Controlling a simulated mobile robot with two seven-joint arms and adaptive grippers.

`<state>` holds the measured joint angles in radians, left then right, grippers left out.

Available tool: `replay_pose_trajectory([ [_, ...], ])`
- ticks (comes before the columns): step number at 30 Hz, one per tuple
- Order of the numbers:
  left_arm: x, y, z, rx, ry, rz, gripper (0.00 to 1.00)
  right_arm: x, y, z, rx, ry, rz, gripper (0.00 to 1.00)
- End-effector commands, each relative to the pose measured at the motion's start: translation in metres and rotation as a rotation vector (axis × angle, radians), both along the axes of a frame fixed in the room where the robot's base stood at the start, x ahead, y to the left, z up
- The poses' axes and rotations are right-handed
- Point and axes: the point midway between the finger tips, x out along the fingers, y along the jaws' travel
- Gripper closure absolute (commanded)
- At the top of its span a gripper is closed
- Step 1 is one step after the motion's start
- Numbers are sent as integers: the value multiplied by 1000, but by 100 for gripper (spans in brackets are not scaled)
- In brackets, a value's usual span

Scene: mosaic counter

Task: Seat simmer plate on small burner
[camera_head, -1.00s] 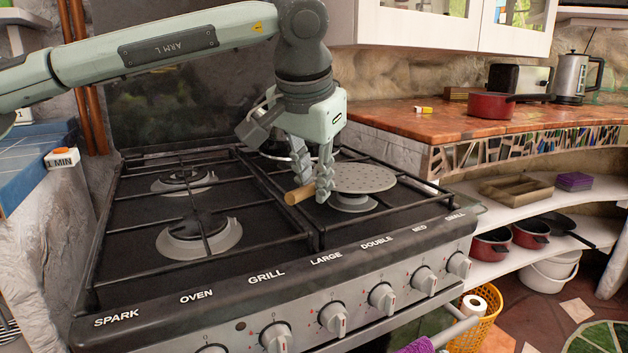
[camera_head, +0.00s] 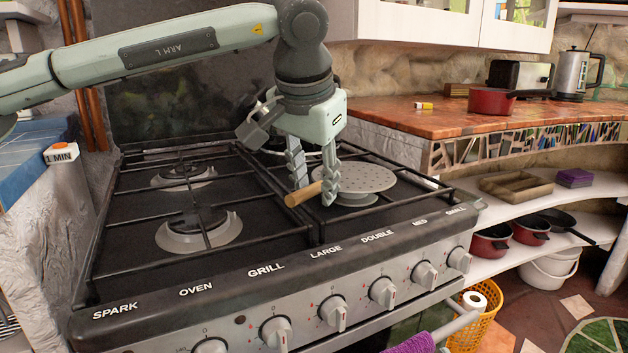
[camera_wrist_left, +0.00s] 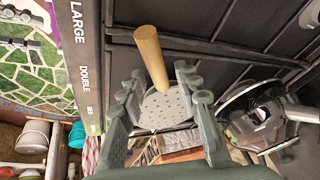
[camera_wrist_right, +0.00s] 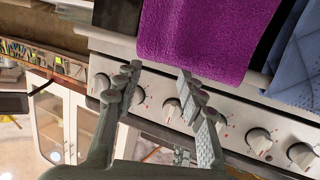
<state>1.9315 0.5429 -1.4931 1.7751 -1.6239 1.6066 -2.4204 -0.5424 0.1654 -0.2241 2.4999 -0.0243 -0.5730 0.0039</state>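The simmer plate (camera_head: 368,177) is a grey perforated disc with a wooden handle (camera_head: 302,194). It lies roughly level over the front right burner (camera_head: 350,199), which it mostly hides; exact contact and centring are hard to tell. My left gripper (camera_head: 314,188) is at the handle with its fingers spread to either side. In the left wrist view the handle (camera_wrist_left: 151,60) runs between the parted fingers, with the disc (camera_wrist_left: 165,108) beyond. My right gripper (camera_wrist_right: 158,74) is open and empty, before the stove front, seen only in the right wrist view.
A shiny kettle-like vessel (camera_wrist_left: 262,122) stands behind my left gripper on the stove. Two burners (camera_head: 198,230) on the left are bare. Black grates cross the hob. A purple towel (camera_wrist_right: 205,38) and control knobs (camera_wrist_right: 259,139) are near my right gripper.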

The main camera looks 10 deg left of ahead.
Motion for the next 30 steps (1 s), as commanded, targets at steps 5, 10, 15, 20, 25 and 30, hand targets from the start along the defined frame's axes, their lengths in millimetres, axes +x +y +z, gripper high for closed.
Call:
replay_pose_trajectory([
  [5,0,0,0,0,1,0,61,0,0,0,0,0,0,60],
  [10,-1,0,1,2,3,0,61,0,0,0,0,0,0,60],
  [15,-9,0,19,0,-1,0,61,0,0,0,0,0,0,60],
  [20,-23,0,51,-1,-3,-1,61,0,0,0,0,0,0,60],
  [25,-38,1,82,0,-2,-1,61,0,0,0,0,0,0,60],
  [30,-48,1,102,0,0,0,61,0,0,0,0,0,0,60],
])
